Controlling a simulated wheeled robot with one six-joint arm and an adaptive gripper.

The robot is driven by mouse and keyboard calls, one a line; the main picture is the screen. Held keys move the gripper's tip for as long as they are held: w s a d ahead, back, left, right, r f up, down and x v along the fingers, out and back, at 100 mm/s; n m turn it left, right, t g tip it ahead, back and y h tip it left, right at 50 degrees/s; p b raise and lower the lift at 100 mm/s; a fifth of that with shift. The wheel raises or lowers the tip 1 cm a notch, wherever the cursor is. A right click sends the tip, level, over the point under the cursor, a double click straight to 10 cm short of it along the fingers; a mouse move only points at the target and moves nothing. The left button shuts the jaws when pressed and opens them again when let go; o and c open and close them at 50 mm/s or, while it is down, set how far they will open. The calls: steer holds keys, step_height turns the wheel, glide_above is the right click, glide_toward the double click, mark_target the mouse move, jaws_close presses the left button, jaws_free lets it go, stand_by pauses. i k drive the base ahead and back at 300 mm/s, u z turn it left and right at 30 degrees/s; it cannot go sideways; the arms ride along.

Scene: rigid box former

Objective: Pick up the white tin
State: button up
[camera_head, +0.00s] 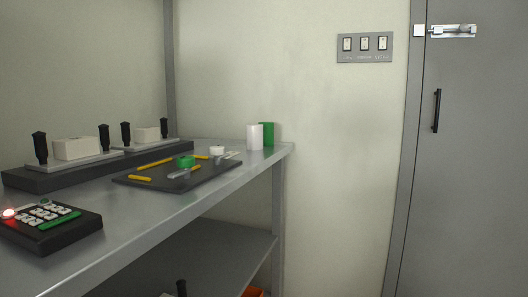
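The white tin (255,138) stands upright on the metal shelf, near its far right corner. It is plain white and shaped like a short cylinder. A green tin or block (268,131) stands right behind it and to its right, partly hidden by it. I cannot tell whether the two touch. My gripper is not in view.
A black keypad box (45,236) sits at front left. A lower shelf (215,262) runs beneath. A grey door (470,170) is at right.

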mark_target(254, 132)
steer(key=z, duration=1.25)
steer(key=i, duration=2)
steer(key=u, duration=2.55)
